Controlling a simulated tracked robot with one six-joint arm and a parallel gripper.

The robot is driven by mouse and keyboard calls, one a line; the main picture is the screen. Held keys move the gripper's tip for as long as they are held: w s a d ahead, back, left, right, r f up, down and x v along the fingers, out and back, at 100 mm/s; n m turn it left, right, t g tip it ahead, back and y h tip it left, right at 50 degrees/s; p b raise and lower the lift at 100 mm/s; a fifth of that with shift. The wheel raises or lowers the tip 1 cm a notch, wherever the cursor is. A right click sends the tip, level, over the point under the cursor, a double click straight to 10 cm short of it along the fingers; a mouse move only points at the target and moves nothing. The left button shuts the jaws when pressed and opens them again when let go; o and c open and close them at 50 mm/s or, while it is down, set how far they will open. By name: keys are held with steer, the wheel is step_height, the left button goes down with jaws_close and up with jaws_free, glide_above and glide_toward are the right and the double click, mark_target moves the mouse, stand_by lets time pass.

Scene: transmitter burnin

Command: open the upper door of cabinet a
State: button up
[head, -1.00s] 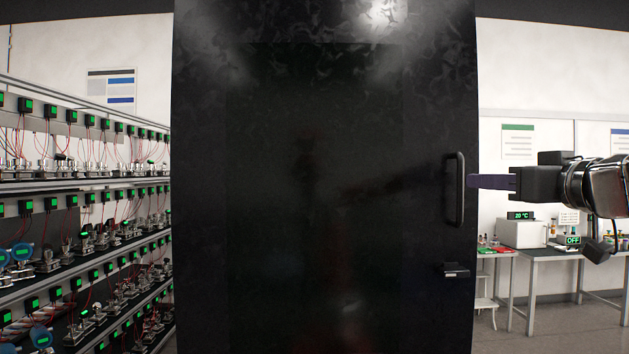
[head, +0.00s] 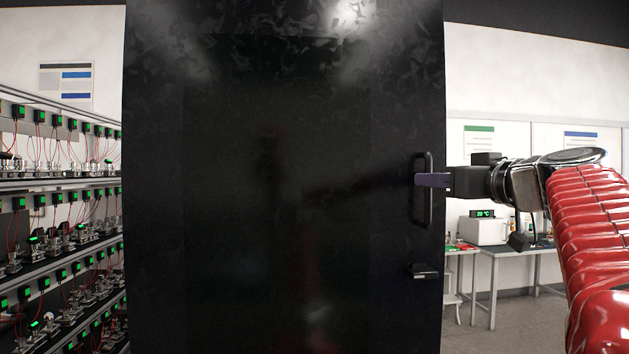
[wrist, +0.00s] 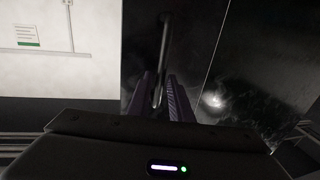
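A tall black cabinet door (head: 280,200) fills the middle of the head view and looks shut. I see no label naming the cabinet. Its upright black bar handle (head: 428,210) is near the door's right edge. My gripper (head: 425,180) reaches in from the right, with its purple fingers level with the upper half of the handle. In the wrist view, the handle (wrist: 163,45) runs down between the two fingers of my gripper (wrist: 162,90). The fingers are apart, with a narrow gap beside the bar. Contact with the bar is not clear.
A small black latch (head: 422,271) sticks out below the handle. Shelves (head: 60,185) with wired devices stand close on the left. A bench (head: 510,251) with a white box is behind on the right. Some floor is clear there.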

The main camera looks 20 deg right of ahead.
jaws_close()
steer(key=shift+d, duration=0.1)
steer(key=shift+a, duration=0.2)
